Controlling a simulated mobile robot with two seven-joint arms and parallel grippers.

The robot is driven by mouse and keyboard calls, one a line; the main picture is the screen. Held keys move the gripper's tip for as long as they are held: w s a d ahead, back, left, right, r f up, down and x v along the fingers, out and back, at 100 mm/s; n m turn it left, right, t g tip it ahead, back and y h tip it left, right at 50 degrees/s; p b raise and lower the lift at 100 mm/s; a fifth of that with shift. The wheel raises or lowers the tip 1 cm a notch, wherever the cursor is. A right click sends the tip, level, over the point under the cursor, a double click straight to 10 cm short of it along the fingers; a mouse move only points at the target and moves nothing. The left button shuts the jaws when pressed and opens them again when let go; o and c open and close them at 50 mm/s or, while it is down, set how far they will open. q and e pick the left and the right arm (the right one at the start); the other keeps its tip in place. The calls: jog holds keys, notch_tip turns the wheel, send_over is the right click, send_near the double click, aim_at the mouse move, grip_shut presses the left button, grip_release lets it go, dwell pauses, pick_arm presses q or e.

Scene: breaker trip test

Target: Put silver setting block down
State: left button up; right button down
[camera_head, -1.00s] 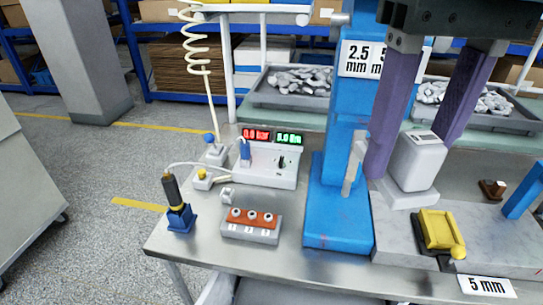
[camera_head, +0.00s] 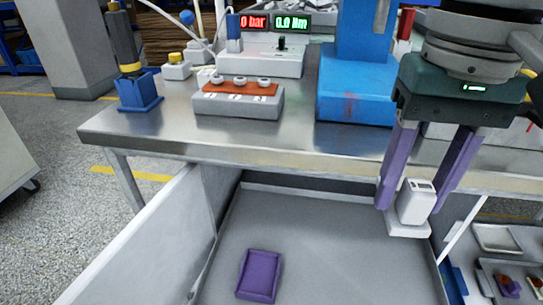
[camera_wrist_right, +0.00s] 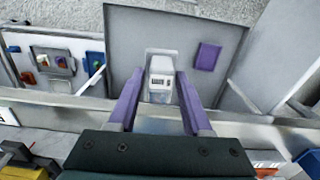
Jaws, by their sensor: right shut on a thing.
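The silver setting block (camera_head: 416,203) is a pale grey block on a wider foot, with a small label on top. My right gripper (camera_head: 409,205) is shut on it, with purple fingers on both sides. It hangs in front of the bench edge, above a grey drawer or bin floor. In the right wrist view the block (camera_wrist_right: 161,75) sits between the fingertips (camera_wrist_right: 160,88). A purple tray (camera_head: 259,276) lies on the grey floor to the left of the block. It also shows in the right wrist view (camera_wrist_right: 208,56). My left gripper is not in view.
The steel bench (camera_head: 290,139) runs behind, carrying a blue press (camera_head: 355,95), a grey block with an orange strip (camera_head: 238,99) and a pressure display unit (camera_head: 262,62). The grey bin (camera_head: 320,255) has free floor around the purple tray. Small trays (camera_head: 497,238) lie at right.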

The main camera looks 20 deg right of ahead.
jog(key=f+b, duration=0.1)
jog(key=f, duration=0.1)
jog(key=f+b, duration=0.1)
jog(key=f, duration=0.2)
jog(key=d+f+b, duration=0.1)
jog(key=f+b, duration=0.1)
jog(key=shift+s+f, duration=0.1)
jog(key=shift+f, duration=0.15)
jog(key=shift+m, duration=0.3)
notch_tip(320, 180, down, 16)
jog(key=b, duration=0.7)
jog(key=shift+r+b, duration=0.25)
jog(key=shift+b, duration=0.05)
notch_tip(320, 180, down, 4)
jog(key=shift+f+b, duration=0.15)
jog(key=shift+b, duration=1.05)
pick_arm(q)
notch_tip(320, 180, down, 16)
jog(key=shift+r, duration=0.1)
pick_arm(e)
jog(key=shift+c, duration=1.7)
grip_release()
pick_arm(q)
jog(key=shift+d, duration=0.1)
